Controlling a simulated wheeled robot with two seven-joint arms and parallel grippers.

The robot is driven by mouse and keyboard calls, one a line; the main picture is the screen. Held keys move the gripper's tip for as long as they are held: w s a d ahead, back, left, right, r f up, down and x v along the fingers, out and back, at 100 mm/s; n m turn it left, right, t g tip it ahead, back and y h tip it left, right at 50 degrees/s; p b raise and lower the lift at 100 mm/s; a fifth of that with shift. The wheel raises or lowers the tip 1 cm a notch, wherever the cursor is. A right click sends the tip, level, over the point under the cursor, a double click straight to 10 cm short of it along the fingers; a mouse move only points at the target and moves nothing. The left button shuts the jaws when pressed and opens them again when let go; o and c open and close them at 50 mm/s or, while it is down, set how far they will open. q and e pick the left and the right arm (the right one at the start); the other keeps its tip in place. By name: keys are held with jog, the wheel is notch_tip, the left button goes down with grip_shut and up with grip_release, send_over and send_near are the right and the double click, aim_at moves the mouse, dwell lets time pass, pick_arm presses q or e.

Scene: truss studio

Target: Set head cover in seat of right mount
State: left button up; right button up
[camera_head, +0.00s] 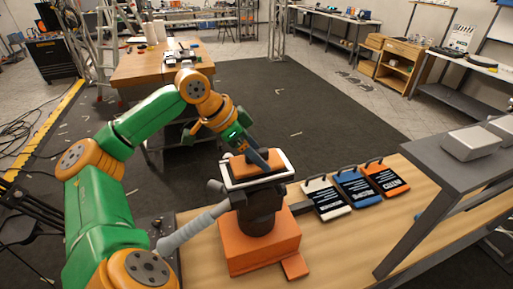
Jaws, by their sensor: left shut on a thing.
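A mount stands on the wooden table: an orange box base (262,241) with a dark round head (258,208) and a grey handle reaching out to the left. On top of the head is a white-rimmed flat plate (231,182). An orange piece (250,168), likely the head cover, lies at the plate, under my gripper. My left gripper (258,157) comes down from above and is shut on this orange piece. Whether the piece touches the plate or hangs just over it cannot be told. My right gripper is not in view.
Three labelled panels with handles, white (327,199), blue (357,188) and orange (386,180), lie in a row to the right. A grey raised shelf (440,172) stands at the table's right. A small orange block (295,266) lies by the base. Table between is clear.

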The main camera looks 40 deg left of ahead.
pick_arm(q)
jog(key=shift+f+b, duration=0.4)
jog(key=shift+f, duration=0.1)
dwell(0.4)
